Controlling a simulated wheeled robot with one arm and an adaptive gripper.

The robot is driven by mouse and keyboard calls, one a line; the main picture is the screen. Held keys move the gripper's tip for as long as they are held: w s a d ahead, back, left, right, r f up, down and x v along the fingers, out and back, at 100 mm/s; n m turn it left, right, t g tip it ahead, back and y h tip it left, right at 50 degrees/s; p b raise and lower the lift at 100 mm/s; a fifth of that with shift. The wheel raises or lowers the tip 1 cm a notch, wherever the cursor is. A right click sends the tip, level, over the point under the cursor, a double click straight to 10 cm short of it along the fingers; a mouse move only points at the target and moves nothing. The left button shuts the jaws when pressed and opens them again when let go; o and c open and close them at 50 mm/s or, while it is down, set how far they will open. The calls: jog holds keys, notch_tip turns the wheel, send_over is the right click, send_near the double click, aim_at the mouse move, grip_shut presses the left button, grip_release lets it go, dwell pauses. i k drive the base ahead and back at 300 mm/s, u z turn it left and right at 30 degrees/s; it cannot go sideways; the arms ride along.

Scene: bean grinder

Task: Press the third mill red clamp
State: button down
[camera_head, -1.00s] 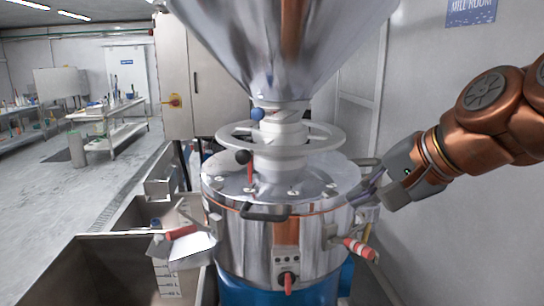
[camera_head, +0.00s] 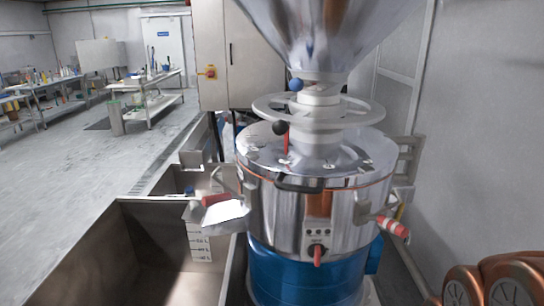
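The mill (camera_head: 320,205) is a shiny steel drum on a blue base, under a large steel hopper (camera_head: 320,30). One red-handled clamp (camera_head: 393,227) is on the drum's right front and sticks outward to the right. Another red-handled clamp (camera_head: 216,199) is at the left, beside the spout. A grey bracket (camera_head: 408,150) stands out at the drum's right rear, and no red handle shows on it. I cannot tell which clamp counts as third; the drum's back is hidden. My gripper is out of view; only copper links of my arm show at the lower right.
A steel bin (camera_head: 75,255) stands at the left front under the spout. A handwheel (camera_head: 318,110) and a black-knobbed lever (camera_head: 281,128) sit above the lid. A wall (camera_head: 480,130) bounds the right side.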

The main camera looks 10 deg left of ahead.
aim_at(207, 201)
jog(key=z, duration=0.15)
jog(key=k, duration=0.9)
jog(key=u, duration=1)
